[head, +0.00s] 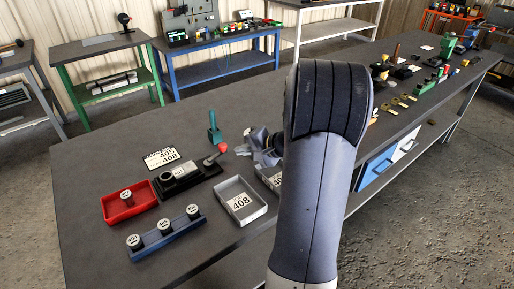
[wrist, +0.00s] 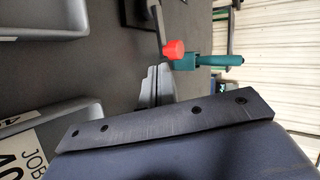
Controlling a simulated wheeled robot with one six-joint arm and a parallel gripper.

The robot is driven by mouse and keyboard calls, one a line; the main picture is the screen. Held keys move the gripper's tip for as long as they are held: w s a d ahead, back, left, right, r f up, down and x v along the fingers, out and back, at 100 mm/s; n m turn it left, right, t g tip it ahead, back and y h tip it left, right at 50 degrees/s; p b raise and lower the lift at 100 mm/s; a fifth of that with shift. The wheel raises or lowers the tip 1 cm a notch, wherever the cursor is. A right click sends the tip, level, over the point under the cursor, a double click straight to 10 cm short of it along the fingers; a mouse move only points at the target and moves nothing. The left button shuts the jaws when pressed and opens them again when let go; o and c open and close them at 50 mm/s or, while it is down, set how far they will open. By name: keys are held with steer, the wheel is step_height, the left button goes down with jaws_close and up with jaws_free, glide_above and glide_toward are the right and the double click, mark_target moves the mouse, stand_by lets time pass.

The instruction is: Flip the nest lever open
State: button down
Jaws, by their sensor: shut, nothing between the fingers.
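The nest (head: 186,182) is a black block with grey round parts, on the near table in the head view. Its lever ends in a red knob (head: 222,147) at the right end of the block. In the wrist view the red knob (wrist: 174,47) is just beyond my fingertips, and a dark lever arm (wrist: 158,20) runs up from it. My gripper (wrist: 159,69) is shut and empty, its tips close to the knob; I cannot tell whether they touch. In the head view my gripper (head: 262,146) is right of the knob, partly hidden by my arm.
A green-handled tool (head: 214,130) stands behind the knob. A grey tray marked 408 (head: 261,212) is in front, with another beside it. A red tray (head: 108,208) and blue rack (head: 160,243) hold labelled cylinders at left. A job card (head: 150,161) lies behind.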

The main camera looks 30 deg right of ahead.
steer(key=shift+w+a+r, duration=0.1)
steer(key=shift+w+a, duration=0.25)
steer(key=shift+w, duration=0.3)
steer(key=shift+w+a, duration=0.35)
steer(key=shift+w, duration=0.3)
steer(key=shift+w+d+n+y, duration=0.15)
steer(key=shift+w+n+y, duration=0.2)
steer(key=shift+n+y, duration=0.15)
steer(key=shift+w+d+n+g+y+b, duration=0.1)
steer(key=shift+w+n+g+y+b, duration=0.7)
steer(key=shift+n, duration=0.3)
steer(key=shift+w+b, duration=0.75)
steer(key=shift+w, duration=0.3)
